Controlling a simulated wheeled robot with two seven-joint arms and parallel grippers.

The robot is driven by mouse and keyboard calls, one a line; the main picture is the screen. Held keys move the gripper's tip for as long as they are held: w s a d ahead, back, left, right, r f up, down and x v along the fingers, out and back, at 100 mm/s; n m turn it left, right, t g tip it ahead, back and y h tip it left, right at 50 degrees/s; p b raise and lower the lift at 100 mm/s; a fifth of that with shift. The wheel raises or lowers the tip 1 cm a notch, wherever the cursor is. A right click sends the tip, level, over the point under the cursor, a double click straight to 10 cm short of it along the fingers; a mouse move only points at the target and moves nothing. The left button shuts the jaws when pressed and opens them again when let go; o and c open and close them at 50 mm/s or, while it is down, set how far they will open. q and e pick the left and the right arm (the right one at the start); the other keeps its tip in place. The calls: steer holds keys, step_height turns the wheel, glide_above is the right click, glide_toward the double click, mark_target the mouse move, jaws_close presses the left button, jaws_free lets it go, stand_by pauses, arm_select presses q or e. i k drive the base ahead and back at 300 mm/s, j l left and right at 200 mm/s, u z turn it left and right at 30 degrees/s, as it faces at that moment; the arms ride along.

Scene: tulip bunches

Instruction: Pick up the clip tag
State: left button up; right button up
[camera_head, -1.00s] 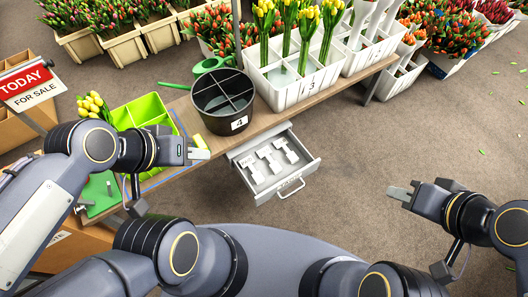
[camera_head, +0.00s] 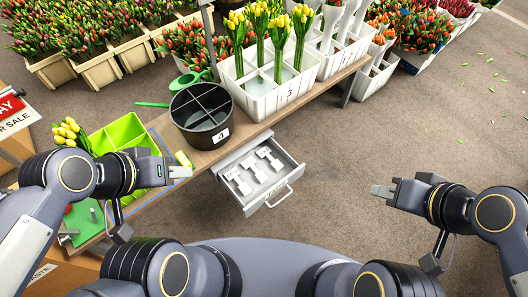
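Several white clip tags (camera_head: 261,172) lie in the open grey drawer (camera_head: 285,196) under the bench, in the middle of the head view. They look like small flat cards with clip parts; print on them is too small to read. My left gripper (camera_head: 182,172) is to the left of the drawer, over the bench's front edge in the picture and apart from the tags. Its fingers are seen side-on, so their opening is unclear. My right gripper (camera_head: 381,191) is over open floor to the right of the drawer, with no object visible at its fingers.
A black divided bucket (camera_head: 202,138) marked 4 stands on the bench (camera_head: 152,124) behind the drawer. A white crate (camera_head: 262,106) marked 3 holds yellow tulips. A green bin (camera_head: 127,133) and a small pale yellow object (camera_head: 183,159) are near my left gripper.

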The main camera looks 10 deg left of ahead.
mark_target(277, 166)
steer(key=u, duration=1.75)
steer(key=z, duration=1.65)
steer(key=i+l, duration=0.5)
steer(key=l+u, duration=0.1)
steer(key=u, duration=0.4)
steer(key=i+l+u, duration=0.1)
steer(key=u, duration=0.4)
steer(key=l+u, duration=0.15)
steer(key=u, duration=0.35)
steer(key=l+u, duration=0.1)
steer(key=u, duration=0.4)
